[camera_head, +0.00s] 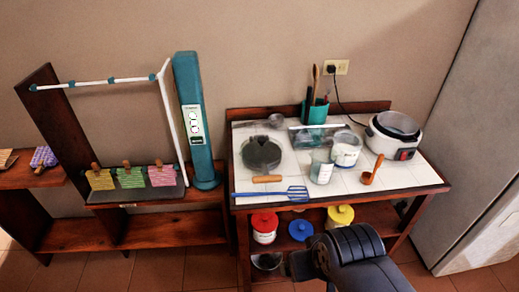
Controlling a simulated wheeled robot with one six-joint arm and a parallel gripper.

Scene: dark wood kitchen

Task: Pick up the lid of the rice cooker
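The rice cooker (393,142) is white with a black and red front panel. It stands at the right end of the white-tiled table top. Its round top shows a grey rim and a grey inside; I cannot tell whether a clear lid lies on it. My dark arm rises at the bottom centre, in front of the table and below its top. My gripper (299,265) seems to be the dark end pointing left, well away from the cooker. Its fingers are too unclear to tell whether they are open or shut.
A dark round pan (262,153), blue spatula (270,194), glass jar (321,167), white canister (346,150), orange ladle (372,170) and green utensil holder (317,112) crowd the table. The cooker's cord runs to a wall outlet (336,67). A grey fridge (468,130) stands right.

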